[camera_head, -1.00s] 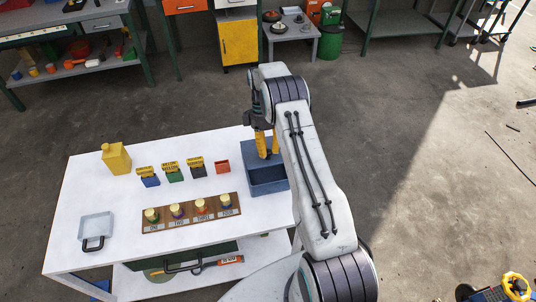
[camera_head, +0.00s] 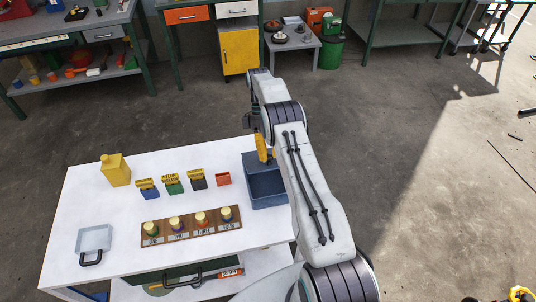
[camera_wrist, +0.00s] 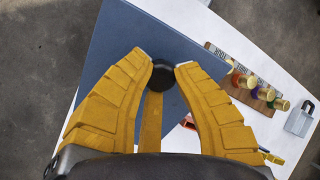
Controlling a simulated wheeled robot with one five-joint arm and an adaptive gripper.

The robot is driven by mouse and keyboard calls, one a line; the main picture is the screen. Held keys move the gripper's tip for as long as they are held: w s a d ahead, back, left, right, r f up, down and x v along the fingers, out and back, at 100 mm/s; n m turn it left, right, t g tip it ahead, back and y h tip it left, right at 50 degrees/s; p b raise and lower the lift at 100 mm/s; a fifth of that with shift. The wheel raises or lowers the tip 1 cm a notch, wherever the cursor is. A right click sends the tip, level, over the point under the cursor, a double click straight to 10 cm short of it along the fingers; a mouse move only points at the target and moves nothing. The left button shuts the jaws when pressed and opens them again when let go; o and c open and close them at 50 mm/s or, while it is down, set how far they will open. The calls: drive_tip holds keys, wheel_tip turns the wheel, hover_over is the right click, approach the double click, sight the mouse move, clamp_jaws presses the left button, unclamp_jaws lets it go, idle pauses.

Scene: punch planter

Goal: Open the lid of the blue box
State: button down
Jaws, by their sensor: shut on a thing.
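The blue box (camera_head: 268,201) stands at the right end of the white table, and its dark inside shows from above. Its lid (camera_head: 249,160) is raised at the far side, partly hidden by my arm. In the wrist view, the lid is a broad blue panel (camera_wrist: 112,40) with a round black knob (camera_wrist: 163,76). My gripper (camera_wrist: 164,66) has its yellow fingers shut on this knob, one on each side. In the head view, my gripper (camera_head: 263,148) is over the box's far side, with one yellow finger clearly visible.
On the white table (camera_head: 110,215) are a yellow container (camera_head: 115,170), several small coloured bins, a wooden board (camera_head: 192,226) with several capped pots, and a grey tray (camera_head: 95,238). Workbenches and a yellow cabinet (camera_head: 240,48) stand behind. Open floor lies to the right.

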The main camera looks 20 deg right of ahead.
drive_tip(key=c, duration=0.9)
unclamp_jaws()
wheel_tip(320, 180, up, 10)
idle(0.3)
